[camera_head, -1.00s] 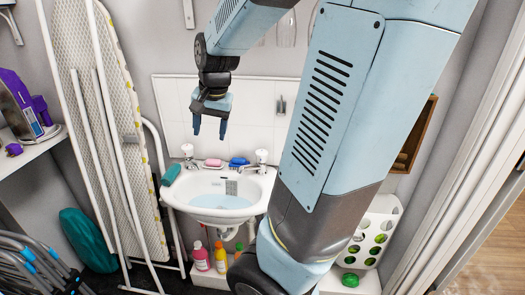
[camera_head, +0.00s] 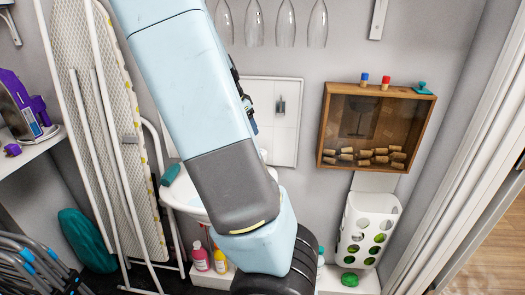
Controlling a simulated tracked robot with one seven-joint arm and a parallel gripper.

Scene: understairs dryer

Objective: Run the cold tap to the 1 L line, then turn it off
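The white wash basin (camera_head: 174,200) is mostly hidden behind my arm; only part of its left rim shows. Both taps are hidden behind my arm, so I cannot see the cold tap, its handle or whether water runs. No 1 L line is visible. My gripper (camera_head: 250,122) shows only as a dark and blue sliver past the right edge of my arm, in front of the tiled splashback (camera_head: 285,150). Its fingers are too covered to tell whether they are open or shut, or whether they hold anything.
A wooden cork box (camera_head: 375,128) hangs right of the splashback, above a white holed holder (camera_head: 367,228). Glasses (camera_head: 285,25) hang above. An ironing board (camera_head: 105,120) leans at left. Bottles (camera_head: 200,257) stand under the basin. A teal brush (camera_head: 170,174) lies on its left rim.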

